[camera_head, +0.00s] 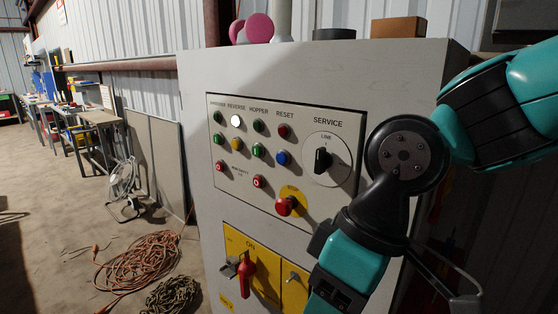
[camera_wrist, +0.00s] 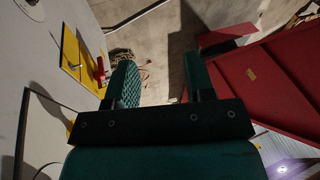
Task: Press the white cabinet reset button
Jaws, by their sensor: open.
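The grey cabinet (camera_head: 410,75) carries a light control panel (camera_head: 325,200). A white button (camera_head: 237,121) sits in its upper row, under the REVERSE label. Under the RESET label are a red button (camera_head: 283,131) and, lower, a blue button (camera_head: 282,157). My arm crosses the cabinet's right side in the head view, and my gripper's fingers do not show there. In the wrist view my gripper (camera_wrist: 160,62) is open and empty. Its fingers are apart from the cabinet face, which shows at the left (camera_wrist: 40,45). The white button is not visible in the wrist view.
A red mushroom button (camera_head: 285,206) sticks out low on the panel. Below it, a red handle (camera_head: 246,273) projects from a yellow plate (camera_head: 233,245). Coiled orange cable (camera_head: 140,262) lies on the floor to the left. A large red surface (camera_wrist: 275,85) is at the wrist view's right.

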